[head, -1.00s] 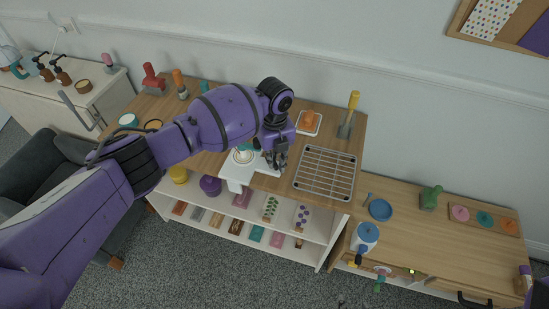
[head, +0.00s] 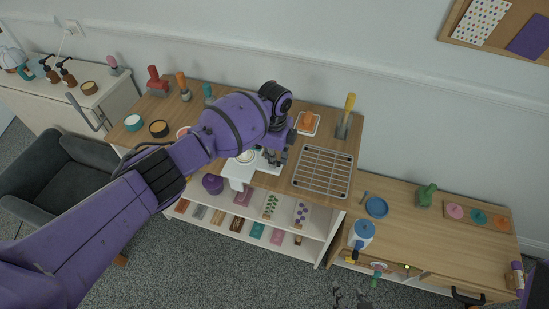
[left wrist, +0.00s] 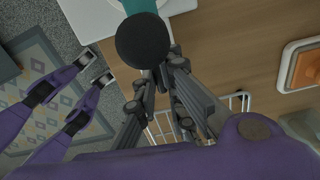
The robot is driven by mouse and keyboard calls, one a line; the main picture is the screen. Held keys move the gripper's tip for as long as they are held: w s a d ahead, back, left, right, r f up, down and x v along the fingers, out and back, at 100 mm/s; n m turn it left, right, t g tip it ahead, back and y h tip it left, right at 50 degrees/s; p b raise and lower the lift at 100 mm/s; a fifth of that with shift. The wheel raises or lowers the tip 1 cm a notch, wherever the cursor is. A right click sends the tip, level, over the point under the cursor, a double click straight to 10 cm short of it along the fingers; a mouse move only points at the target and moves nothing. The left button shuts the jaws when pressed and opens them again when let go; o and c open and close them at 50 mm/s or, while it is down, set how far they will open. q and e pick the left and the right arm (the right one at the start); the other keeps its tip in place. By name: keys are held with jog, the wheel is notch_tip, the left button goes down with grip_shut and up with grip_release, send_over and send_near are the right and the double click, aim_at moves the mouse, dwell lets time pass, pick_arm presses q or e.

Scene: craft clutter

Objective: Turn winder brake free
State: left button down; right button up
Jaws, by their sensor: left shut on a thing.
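The winder (head: 238,171) is a white device with a pale round top at the front edge of the wooden bench, partly hidden by my left arm. My left gripper (head: 273,160) is at its right side, shut on a small part of it, the brake. In the left wrist view the fingers (left wrist: 163,85) come together just below a black round knob (left wrist: 143,40) with a teal part behind it. The held part is mostly hidden by the fingers, so its turn cannot be read. A dark shape at the bottom of the head view may be my right gripper (head: 350,296); its jaws are unclear.
A wire rack (head: 323,171) lies right of the winder. An orange block on a white tray (head: 308,124) and a yellow-handled tool (head: 346,116) stand behind it. Shelves with samples (head: 256,231) are below. A lower bench (head: 430,240) is at right, an armchair (head: 60,175) at left.

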pick_arm(q)
jog(key=shift+n, duration=0.5)
jog(key=c, duration=1.8)
grip_release()
jog(key=shift+c, duration=0.2)
notch_tip(320, 180, up, 12)
